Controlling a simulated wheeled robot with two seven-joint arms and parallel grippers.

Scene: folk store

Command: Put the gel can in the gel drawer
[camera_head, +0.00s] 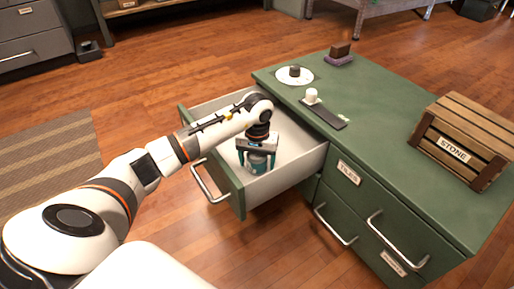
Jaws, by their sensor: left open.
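The gel can (258,167), small with a teal and grey body, is inside the open drawer (281,187) of the green cabinet, near its front right. It looks upright, partly hidden by my gripper. My left gripper (257,161) points down into the drawer, open, with its teal fingers on either side of the can. Whether they touch it I cannot tell. The drawer has white walls, a green front and a metal handle (209,184); its label does not show. My right gripper is not in view.
The green cabinet top (380,90) holds a wooden crate marked STONE (462,140), a white disc with a dark knob (294,75), a white-knobbed dark block (322,113) and a brown block (340,52). Shut drawers, one labelled TILES (348,172), lie to the right.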

